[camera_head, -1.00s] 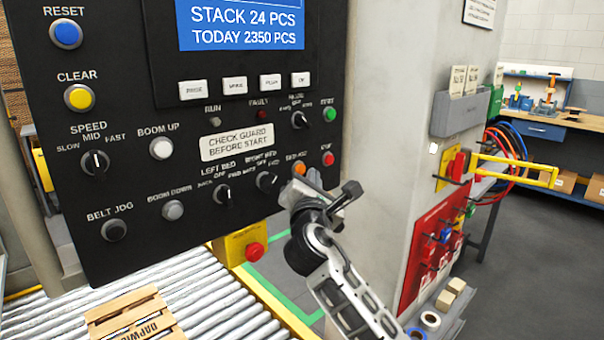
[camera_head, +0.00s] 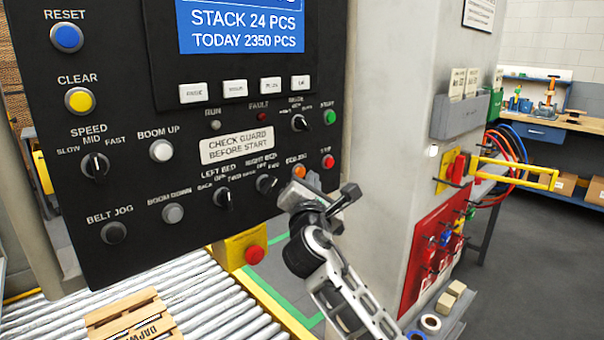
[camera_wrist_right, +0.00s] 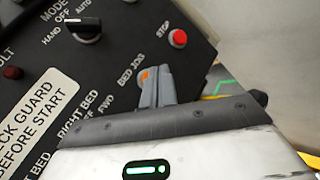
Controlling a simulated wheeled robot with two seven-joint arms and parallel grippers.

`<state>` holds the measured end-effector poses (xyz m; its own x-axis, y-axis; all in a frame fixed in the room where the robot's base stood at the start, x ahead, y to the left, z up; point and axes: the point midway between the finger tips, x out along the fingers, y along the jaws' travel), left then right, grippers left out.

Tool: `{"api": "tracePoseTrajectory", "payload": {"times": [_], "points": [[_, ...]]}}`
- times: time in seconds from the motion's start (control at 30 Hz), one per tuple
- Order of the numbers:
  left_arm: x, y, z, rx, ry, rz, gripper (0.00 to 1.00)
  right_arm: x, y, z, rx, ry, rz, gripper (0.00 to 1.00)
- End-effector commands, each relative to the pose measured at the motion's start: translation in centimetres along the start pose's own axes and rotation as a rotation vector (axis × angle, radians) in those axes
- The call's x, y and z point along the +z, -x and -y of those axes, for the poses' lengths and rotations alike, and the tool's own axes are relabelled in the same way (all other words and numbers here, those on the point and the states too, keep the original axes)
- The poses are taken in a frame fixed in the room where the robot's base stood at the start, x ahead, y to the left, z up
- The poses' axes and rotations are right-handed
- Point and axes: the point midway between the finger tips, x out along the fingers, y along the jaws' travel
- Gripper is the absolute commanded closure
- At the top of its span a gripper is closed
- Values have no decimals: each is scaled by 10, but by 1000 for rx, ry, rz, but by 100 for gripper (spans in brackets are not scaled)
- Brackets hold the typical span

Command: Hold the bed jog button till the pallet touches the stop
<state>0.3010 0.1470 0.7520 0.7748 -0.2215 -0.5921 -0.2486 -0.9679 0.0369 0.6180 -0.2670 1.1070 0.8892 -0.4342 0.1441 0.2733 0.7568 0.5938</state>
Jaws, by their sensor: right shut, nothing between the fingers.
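The bed jog button (camera_head: 299,171) is orange and sits at the lower right of the black control panel, left of the red stop button (camera_head: 328,161). In the right wrist view the bed jog button (camera_wrist_right: 144,77) shows as an orange sliver beside the fingertips. My right gripper (camera_head: 295,188) is shut and empty, its tips right at the button and partly covering it. I cannot tell whether the button is pressed in. The wooden pallet (camera_head: 132,311) lies on the roller bed (camera_head: 208,307) at the lower left, cut off by the frame. No pallet stop is distinguishable. My left gripper is not in view.
Close around the button are the right bed knob (camera_head: 265,184) and the green start button (camera_head: 330,117). A yellow box with a red mushroom button (camera_head: 254,254) is below the panel. A grey column (camera_head: 385,130) stands right of the panel.

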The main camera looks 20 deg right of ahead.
Motion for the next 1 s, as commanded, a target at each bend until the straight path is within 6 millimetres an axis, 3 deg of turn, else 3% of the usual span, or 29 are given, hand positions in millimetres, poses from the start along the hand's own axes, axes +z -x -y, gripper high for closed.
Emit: {"api": "tracePoseTrajectory", "payload": {"times": [1.0], "points": [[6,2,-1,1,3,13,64,0,0,0,0,0,0,100]]}}
